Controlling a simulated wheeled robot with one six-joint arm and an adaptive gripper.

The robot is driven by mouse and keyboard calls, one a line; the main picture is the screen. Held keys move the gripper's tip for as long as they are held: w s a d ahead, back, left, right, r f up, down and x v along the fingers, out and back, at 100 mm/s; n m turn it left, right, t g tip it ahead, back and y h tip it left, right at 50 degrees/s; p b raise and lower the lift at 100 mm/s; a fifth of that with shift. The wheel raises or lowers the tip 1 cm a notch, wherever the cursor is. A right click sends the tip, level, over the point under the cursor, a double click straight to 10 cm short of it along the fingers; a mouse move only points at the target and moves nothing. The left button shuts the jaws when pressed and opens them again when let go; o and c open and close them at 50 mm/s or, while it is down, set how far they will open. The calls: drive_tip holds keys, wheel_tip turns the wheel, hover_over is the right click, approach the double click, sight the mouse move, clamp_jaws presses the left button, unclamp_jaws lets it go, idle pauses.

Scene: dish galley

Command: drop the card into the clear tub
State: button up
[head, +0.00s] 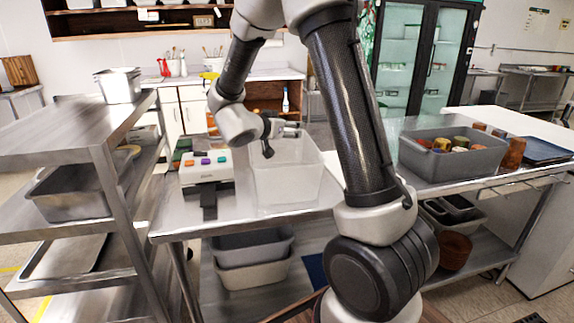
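The clear tub (287,188) stands on the steel table in the middle of the head view, right of a white box with coloured buttons. My gripper (281,138) is over the back left part of the tub, near its rim height in the picture. Its dark fingers are small, and I cannot tell whether they are open or shut on something. I cannot make out the card for certain. A flat black piece (209,200) sticks out of the front of the white box, and I cannot tell what it is.
The white button box (206,168) stands left of the tub. A steel shelf rack (112,150) is at the left. A grey bin (450,165) with several coloured items stands at the right, by brown cups (513,153) and a dark blue tray (546,150). Grey bins sit below the table.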

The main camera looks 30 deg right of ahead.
drive_tip(key=shift+f, duration=2.65)
drive_tip(key=o, duration=0.8)
drive_tip(key=shift+r, duration=0.15)
wheel_tip(320, 180, up, 10)
drive_tip(key=shift+f, duration=0.1)
